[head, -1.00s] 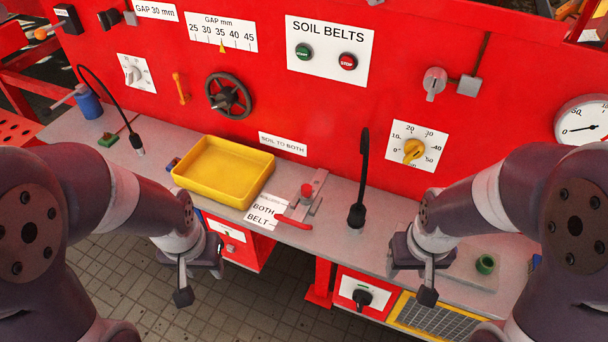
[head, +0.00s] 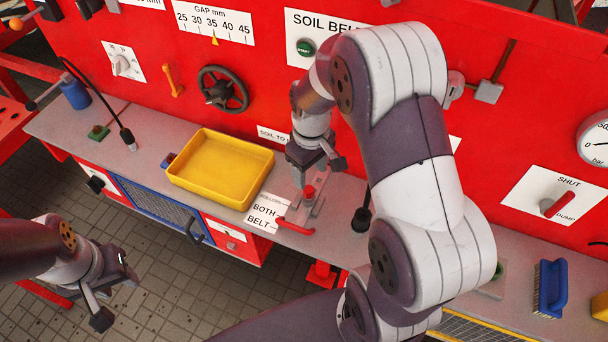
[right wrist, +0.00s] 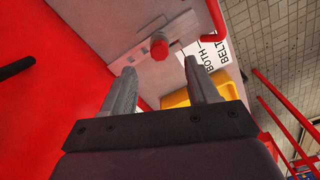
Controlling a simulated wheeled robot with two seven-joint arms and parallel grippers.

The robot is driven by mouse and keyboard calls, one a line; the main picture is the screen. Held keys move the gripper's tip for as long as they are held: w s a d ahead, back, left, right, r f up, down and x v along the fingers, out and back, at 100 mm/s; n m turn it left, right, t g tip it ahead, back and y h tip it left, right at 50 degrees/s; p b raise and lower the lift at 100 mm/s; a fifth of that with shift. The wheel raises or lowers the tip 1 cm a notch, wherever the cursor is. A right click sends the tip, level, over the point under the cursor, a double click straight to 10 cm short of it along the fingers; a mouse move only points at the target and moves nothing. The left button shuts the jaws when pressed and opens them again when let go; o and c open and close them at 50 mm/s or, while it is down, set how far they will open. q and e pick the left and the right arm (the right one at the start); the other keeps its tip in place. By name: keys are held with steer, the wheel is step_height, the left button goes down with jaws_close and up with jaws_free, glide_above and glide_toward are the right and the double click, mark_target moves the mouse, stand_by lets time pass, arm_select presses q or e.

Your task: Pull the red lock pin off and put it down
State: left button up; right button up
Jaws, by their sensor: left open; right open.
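The red lock pin (head: 308,191) stands upright on the grey metal lock plate (head: 318,208) on the bench, beside a lever with a red handle (head: 294,227). My right gripper (head: 319,174) is open and empty, just above and behind the pin. In the right wrist view the pin's round red head (right wrist: 159,47) shows just beyond my two spread fingers (right wrist: 163,80), apart from both. My left gripper (head: 112,300) is open and empty at the lower left, over the floor in front of the bench.
A yellow tray (head: 220,170) lies left of the pin, with a BOTH BELT label (head: 262,212) between them. A black gooseneck stem (head: 362,219) stands close to the right. A blue brush (head: 550,288) lies at the far right. The red panel rises behind.

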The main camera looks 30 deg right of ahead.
mark_target(309, 189)
steer(key=f, duration=0.4)
steer(key=f+p, duration=0.1)
steer(key=f, duration=0.2)
steer(key=shift+w, duration=0.4)
arm_select(q)
steer(key=shift+w+r, duration=0.3)
steer(key=shift+r, duration=0.45)
arm_select(e)
steer(key=shift+s+f, duration=0.15)
steer(key=shift+f, duration=0.3)
jaws_close()
steer(key=c, duration=0.9)
jaws_free()
steer(key=shift+c, duration=0.2)
jaws_close()
arm_select(q)
steer(key=shift+r+p, duration=2.05)
steer(key=shift+p, duration=0.15)
arm_select(e)
steer(key=shift+r, duration=2.4)
